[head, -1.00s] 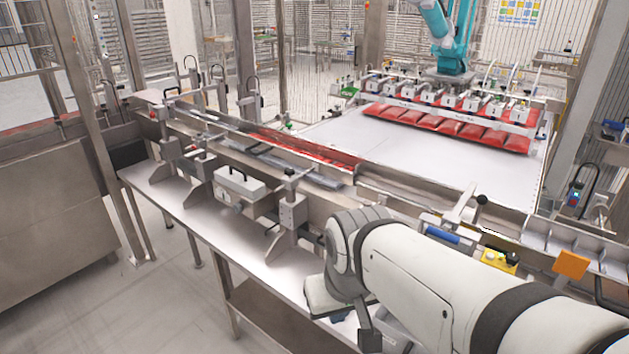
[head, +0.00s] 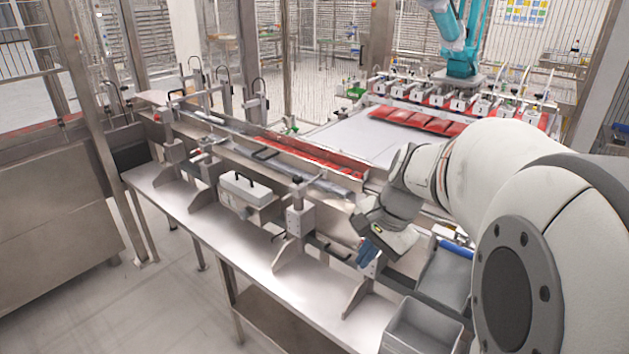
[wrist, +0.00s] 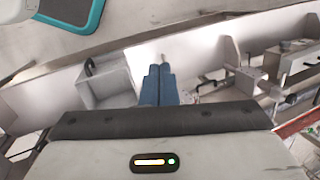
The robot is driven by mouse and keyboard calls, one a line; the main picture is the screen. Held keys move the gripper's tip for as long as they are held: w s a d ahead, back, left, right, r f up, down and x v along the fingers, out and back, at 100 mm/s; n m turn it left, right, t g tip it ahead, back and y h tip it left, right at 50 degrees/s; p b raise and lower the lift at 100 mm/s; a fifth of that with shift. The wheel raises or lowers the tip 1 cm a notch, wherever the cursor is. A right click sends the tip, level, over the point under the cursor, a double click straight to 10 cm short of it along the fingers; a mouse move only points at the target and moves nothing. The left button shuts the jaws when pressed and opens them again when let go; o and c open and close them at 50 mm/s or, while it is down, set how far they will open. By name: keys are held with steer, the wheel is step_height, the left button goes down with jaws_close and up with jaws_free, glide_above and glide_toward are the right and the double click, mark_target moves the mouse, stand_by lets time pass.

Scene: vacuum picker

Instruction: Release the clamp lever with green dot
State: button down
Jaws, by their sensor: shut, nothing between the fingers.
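My gripper (head: 368,254) has blue fingers and is over the near side of the steel rail, right of the clamp posts in the head view. In the wrist view, my gripper (wrist: 160,72) has its two fingers together with nothing between them. A clamp post (head: 297,212) with a dark top handle stands left of my gripper, apart from it. Another post (head: 205,168) stands farther left along the rail. In the wrist view, a clamp bracket (wrist: 250,78) is right of the fingers. I cannot make out which lever bears a green dot.
A grey bin (head: 408,335) stands on the bench's near right end; a bin (wrist: 104,82) also shows left of the fingers in the wrist view. A white box (head: 245,187) sits between posts. Red packs (head: 425,120) lie beyond the rail. The bench's front strip (head: 238,240) is clear.

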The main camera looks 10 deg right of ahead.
steer(key=w+d+m+t+y+p, duration=0.1)
steer(key=w+d+m, duration=0.3)
steer(key=d+m, duration=0.3)
steer(key=w+d+m+t+y+p, duration=0.1)
steer(key=w+d+m, duration=0.4)
steer(key=d, duration=0.6)
steer(key=shift+f+m+t+y, duration=0.25)
steer(key=shift+m+t+y, duration=0.35)
steer(key=shift+m, duration=0.6)
steer(key=shift+w+a+r+p+x, duration=0.25)
steer(key=shift+p+x, duration=0.2)
steer(key=shift+x, duration=1.75)
steer(key=shift+w+a+r+p+x, duration=0.2)
steer(key=shift+r+p+x, duration=0.15)
steer(key=shift+x, duration=1.8)
steer(key=shift+w+a+r+p+x, duration=0.25)
steer(key=shift+p+x, duration=0.25)
steer(key=shift+x, duration=1.7)
steer(key=shift+d+m, duration=0.2)
steer(key=shift+m, duration=0.1)
